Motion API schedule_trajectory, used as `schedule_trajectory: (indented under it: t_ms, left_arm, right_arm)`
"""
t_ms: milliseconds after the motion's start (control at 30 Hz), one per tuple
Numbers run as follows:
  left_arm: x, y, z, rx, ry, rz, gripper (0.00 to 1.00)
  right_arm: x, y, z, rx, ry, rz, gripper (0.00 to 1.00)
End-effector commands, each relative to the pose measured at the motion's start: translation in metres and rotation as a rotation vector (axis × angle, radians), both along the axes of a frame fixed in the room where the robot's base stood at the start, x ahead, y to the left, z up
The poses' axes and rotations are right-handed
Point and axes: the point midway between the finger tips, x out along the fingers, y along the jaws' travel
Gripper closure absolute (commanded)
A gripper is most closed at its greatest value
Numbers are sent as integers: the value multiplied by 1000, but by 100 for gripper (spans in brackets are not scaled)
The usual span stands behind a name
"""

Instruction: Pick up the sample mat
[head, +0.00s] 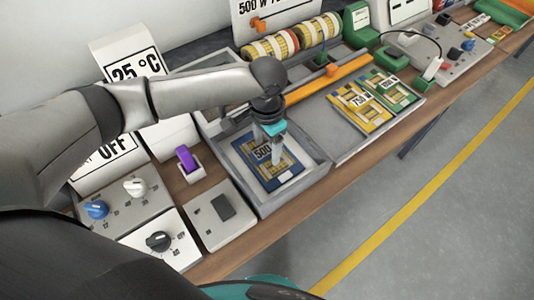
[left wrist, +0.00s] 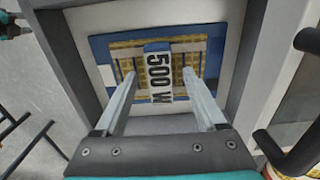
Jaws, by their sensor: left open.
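The sample mat (head: 291,181) is blue with a yellow mesh and a "500 W" label. It lies flat in a grey-walled tray (head: 313,188). In the left wrist view, the mat (left wrist: 97,42) lies beyond the fingers, with its label between them. My left gripper (head: 278,156) is open and points down over the mat, with nothing between its fingers. It also shows in the left wrist view (left wrist: 160,74), with a finger on each side of the label. I cannot tell if the fingertips touch the mat.
A yellow "750 W" mat (head: 360,105) and a green mat (head: 393,92) lie on a board to the right. Patterned rolls (head: 270,48) stand behind. A purple switch (head: 186,158) and knob panels (head: 133,187) are left of the tray. Floor lies in front of the bench.

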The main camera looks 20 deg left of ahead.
Motion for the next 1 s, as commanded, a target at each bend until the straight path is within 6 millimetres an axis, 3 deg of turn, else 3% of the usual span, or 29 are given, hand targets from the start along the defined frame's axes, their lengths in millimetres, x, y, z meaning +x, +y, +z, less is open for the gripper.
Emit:
schedule_trajectory:
  t_ms: [167,800,1000]
  left_arm:
    - [0,0,0,0,0,0,28]
    - [0,0,1,0,0,0,98]
    - [0,0,1,1,-1,1,100]
  right_arm:
    - [1,-1,0,-1,-1,-1,50]
    - [1,-2,0,-3,-1,-1,50]
    - [0,-2,0,-3,0,0,50]
